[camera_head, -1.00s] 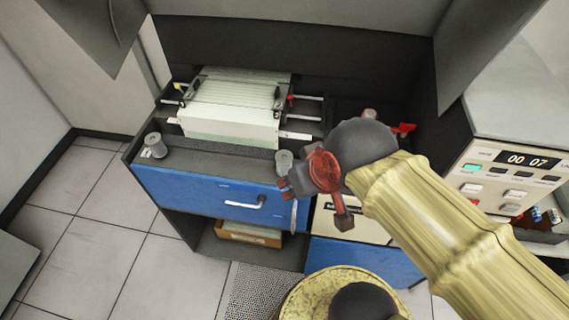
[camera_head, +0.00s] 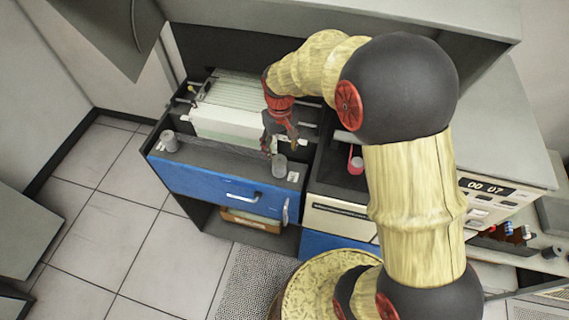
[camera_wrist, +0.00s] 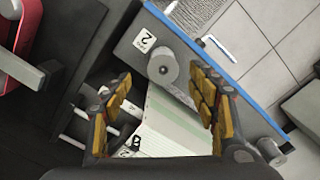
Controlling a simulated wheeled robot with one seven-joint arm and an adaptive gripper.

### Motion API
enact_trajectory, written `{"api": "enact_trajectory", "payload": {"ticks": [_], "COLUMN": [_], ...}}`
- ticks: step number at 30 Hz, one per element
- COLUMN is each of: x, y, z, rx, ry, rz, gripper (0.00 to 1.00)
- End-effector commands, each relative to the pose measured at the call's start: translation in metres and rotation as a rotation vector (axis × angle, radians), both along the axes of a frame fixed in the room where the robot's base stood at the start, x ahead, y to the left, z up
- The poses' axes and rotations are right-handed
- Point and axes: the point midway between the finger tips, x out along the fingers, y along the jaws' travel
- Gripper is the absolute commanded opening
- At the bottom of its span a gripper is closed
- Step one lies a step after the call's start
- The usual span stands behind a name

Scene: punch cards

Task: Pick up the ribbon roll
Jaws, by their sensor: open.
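A grey ribbon roll (camera_head: 280,167) stands upright on the ledge above the blue drawer, at its right end. In the wrist view this roll (camera_wrist: 162,68) shows from above, beside a label marked 2 and between my fingertips in the picture. A second, similar grey roll (camera_head: 169,142) stands at the ledge's left end; it also shows in the wrist view (camera_wrist: 270,150), at lower right. My gripper (camera_head: 280,143) is open and empty, pointing down just above and behind the nearer roll. Whether the fingers touch it cannot be told.
A stack of pale cards or paper (camera_head: 225,122) lies in the machine behind the rolls. The blue drawer (camera_head: 215,188) with a white handle is below the ledge. A red object (camera_head: 356,164) sits in the dark bay at right. A control panel (camera_head: 490,200) stands farther right.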

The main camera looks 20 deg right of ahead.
Motion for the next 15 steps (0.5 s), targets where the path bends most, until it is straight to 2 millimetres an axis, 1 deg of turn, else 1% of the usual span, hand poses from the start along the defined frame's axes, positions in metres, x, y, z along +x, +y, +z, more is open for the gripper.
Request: {"api": "enact_trajectory", "payload": {"ticks": [1,7,12,15], "x": [0.004,0.003,0.004,0.004], "y": [0.0,0.0,0.002,0.004], "z": [0.0,-0.019,-0.031,-0.042], "rx": [0.0,0.0,0.0,0.0], "ry": [-0.009,-0.007,-0.008,-0.007], "rz": [0.01,0.018,0.018,0.018], "gripper": [0.59,0.59,0.59,0.59]}}
